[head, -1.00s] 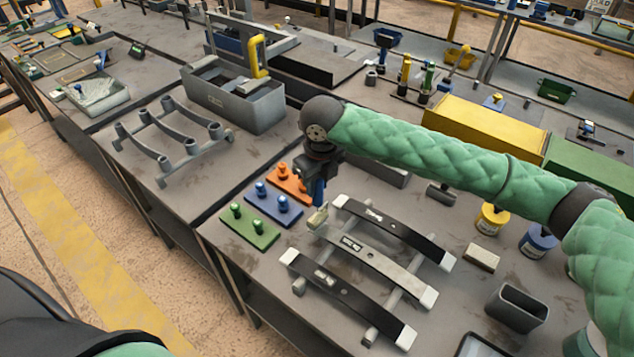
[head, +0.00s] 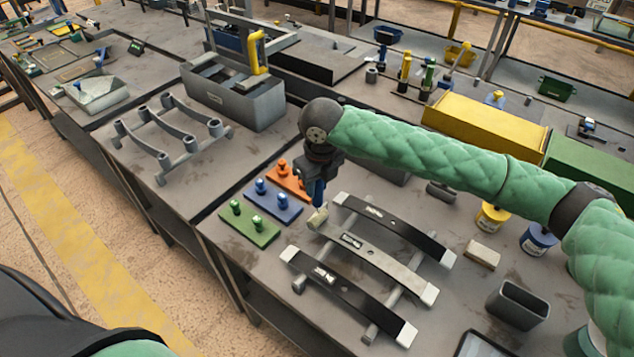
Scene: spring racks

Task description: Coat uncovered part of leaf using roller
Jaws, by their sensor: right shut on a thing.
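Three curved leaves lie side by side across a grey rack on the table. The far leaf (head: 398,228) and the near leaf (head: 350,296) are black with pale ends. The middle leaf (head: 380,259) is mostly grey-white. My right gripper (head: 317,182) is shut on the blue handle of a roller. The pale roller head (head: 318,217) is at the left end of the middle leaf; I cannot tell if it touches. My left gripper is out of view.
Green (head: 249,225), blue (head: 273,202) and orange (head: 291,180) peg plates lie left of the leaves. A grey holder (head: 517,306), a pale block (head: 482,254) and yellow (head: 492,216) and blue (head: 537,240) cans stand to the right. An empty grey rack (head: 165,140) is at the back left.

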